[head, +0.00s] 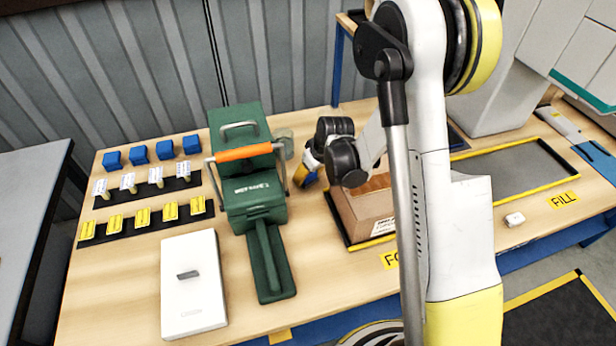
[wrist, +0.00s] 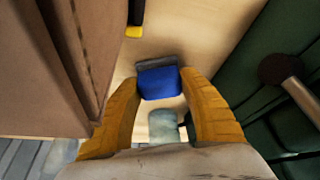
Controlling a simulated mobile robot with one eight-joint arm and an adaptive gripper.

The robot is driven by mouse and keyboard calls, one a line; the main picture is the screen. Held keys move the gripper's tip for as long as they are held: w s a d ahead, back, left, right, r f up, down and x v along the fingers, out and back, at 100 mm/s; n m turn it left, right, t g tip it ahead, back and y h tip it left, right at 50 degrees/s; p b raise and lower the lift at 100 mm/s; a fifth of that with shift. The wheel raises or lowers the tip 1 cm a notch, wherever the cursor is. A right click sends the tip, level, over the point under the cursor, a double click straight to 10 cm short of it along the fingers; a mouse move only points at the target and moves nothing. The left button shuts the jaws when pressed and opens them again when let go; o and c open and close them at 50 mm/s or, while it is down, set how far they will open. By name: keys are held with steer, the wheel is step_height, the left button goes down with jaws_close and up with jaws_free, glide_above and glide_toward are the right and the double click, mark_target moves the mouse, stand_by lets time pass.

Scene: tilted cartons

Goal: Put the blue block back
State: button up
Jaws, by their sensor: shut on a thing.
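In the wrist view a blue block (wrist: 158,84) sits between the orange-yellow fingertips of my gripper (wrist: 160,80), which is shut on it. In the head view my gripper (head: 304,172) is between the green machine and the brown carton, partly hidden by my arm. The held block is hard to make out there. Several other blue blocks (head: 138,155) stand in a row at the back left of the table (head: 130,270).
The green machine (head: 255,200) with an orange handle is left of my gripper. The open brown carton (head: 362,212) is right of it. A clear jar (head: 285,140) stands close by. White and yellow pieces stand on dark strips; a white box (head: 193,285) lies in front.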

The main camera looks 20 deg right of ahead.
steer(key=shift+f, duration=0.15)
steer(key=o, duration=1)
